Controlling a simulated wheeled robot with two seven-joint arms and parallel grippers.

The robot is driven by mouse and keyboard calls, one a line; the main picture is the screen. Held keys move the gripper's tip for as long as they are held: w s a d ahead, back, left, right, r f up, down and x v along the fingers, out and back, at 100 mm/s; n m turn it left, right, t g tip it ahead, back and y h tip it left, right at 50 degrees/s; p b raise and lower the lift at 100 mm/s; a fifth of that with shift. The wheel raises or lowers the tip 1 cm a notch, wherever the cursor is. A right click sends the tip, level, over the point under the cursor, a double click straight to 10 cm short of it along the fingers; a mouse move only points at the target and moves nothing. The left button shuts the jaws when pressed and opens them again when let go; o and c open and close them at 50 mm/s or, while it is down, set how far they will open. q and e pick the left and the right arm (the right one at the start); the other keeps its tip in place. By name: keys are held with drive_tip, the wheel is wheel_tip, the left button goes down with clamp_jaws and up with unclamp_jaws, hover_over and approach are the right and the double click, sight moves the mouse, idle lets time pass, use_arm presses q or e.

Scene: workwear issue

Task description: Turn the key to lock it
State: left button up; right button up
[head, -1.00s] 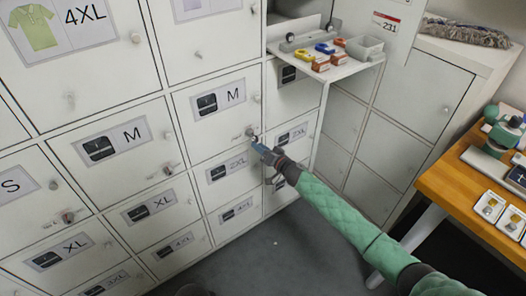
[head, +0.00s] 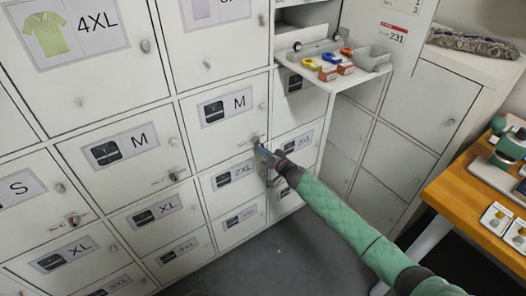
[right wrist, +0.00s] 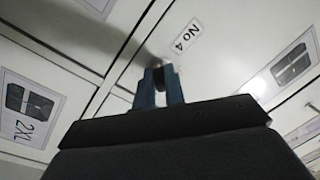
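The white locker door marked M (head: 222,145) is closed, with its lock (head: 255,139) near its lower right corner. My right gripper (head: 262,150) is at this lock, its blue fingertips touching or almost touching it. In the right wrist view the two fingers (right wrist: 160,85) are close together around a small pale metallic piece at their tips, which looks like the key. The key is mostly hidden, so its turn angle cannot be read. A "No 4" label (right wrist: 187,34) is beside the fingertips. My left gripper is out of view.
A pull-out shelf (head: 318,80) with coloured key tags and a grey bin (head: 372,60) juts out above my right forearm. Another door's lock (head: 73,220) has a red tag. A wooden table (head: 455,195) stands at the right. The grey floor below is clear.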

clamp_jaws()
drive_tip(key=shift+w+a+r+p, duration=0.1)
drive_tip(key=shift+w+r+p, duration=0.1)
drive_tip(key=shift+r+p, duration=0.15)
idle(0.5)
drive_tip(key=shift+r+n+p, duration=0.1)
drive_tip(key=shift+n+p, duration=0.25)
drive_tip(key=shift+n, duration=0.15)
drive_tip(key=n+p, duration=0.1)
drive_tip(key=n, duration=0.1)
drive_tip(key=shift+w+n, duration=0.15)
drive_tip(key=shift+n, duration=0.15)
drive_tip(key=shift+n+h, duration=0.3)
drive_tip(key=shift+n, duration=0.3)
